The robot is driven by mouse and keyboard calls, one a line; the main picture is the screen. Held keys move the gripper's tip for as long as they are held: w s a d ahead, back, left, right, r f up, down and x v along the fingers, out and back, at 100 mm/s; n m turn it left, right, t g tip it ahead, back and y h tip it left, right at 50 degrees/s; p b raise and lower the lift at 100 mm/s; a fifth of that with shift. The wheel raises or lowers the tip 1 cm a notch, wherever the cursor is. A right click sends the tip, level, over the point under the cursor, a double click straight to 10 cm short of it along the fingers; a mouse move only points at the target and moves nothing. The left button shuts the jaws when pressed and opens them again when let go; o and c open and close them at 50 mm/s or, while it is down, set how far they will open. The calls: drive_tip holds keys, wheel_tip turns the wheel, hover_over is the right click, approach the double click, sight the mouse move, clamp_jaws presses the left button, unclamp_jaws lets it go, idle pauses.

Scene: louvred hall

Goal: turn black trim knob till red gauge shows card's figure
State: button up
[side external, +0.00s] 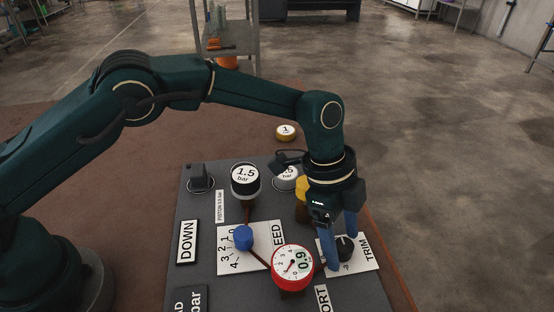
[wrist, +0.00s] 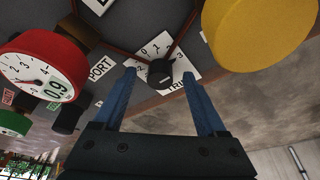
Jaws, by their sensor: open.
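The black trim knob (side external: 346,247) sits on a white scale plate marked TRIM (side external: 367,249) at the panel's right. In the wrist view the knob (wrist: 160,73) lies between my fingertips, with a gap on each side. My gripper (side external: 342,252) is open, its blue fingers reaching down around the knob; contact is not visible. The red gauge (side external: 292,266) stands left of the knob and shows 0.9; it also appears in the wrist view (wrist: 40,70). At the lower left a card (side external: 190,301) ends in "bar"; its figure is cut off.
A blue knob (side external: 243,237) sits on the FEED plate. A black-rimmed dial (side external: 245,178) reads 1.5 bar; another dial (side external: 285,177) is partly hidden. A yellow object (side external: 302,201) stands close behind my gripper. A yellow-rimmed disc (side external: 286,132) marked 1 lies beyond the panel.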

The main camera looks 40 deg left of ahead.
drive_tip(key=d+v, duration=0.1)
drive_tip(key=v, duration=0.6)
drive_tip(key=shift+r, duration=0.1)
drive_tip(key=shift+r, duration=0.1)
drive_tip(key=shift+v, duration=2.5)
drive_tip(key=shift+a, duration=0.1)
